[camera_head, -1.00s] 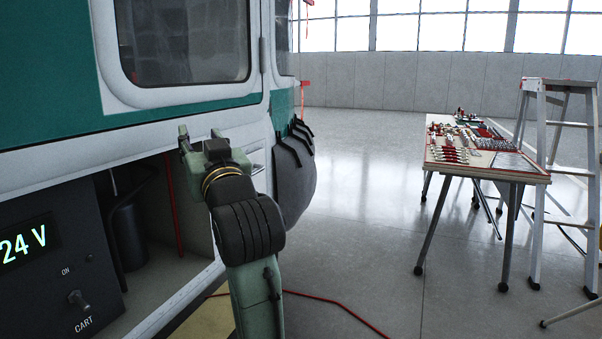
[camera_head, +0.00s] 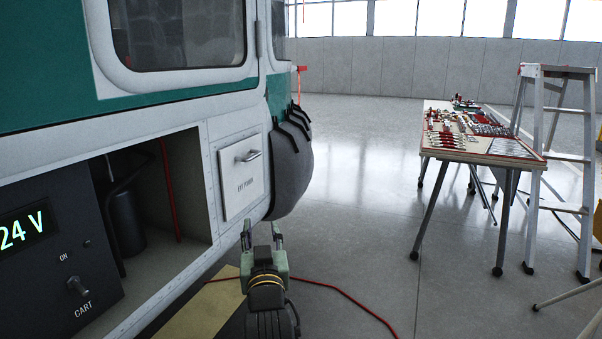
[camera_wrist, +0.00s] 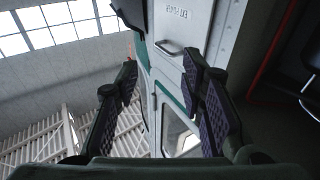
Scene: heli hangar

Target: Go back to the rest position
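My gripper (camera_head: 261,236) is low in the head view, below the helicopter's lower edge, with its two fingers pointing up and apart. In the wrist view the two dark padded fingers of my gripper (camera_wrist: 165,90) stand wide apart with nothing between them. Beyond them is the helicopter side with a white EXT POWER panel (camera_head: 240,176), closed, with a metal handle. This panel also shows in the wrist view (camera_wrist: 183,30). My gripper is below the panel and touches nothing that I can see.
A red cable (camera_head: 345,295) lies on the floor. A tool table (camera_head: 480,150) and a stepladder (camera_head: 540,160) stand at the right.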

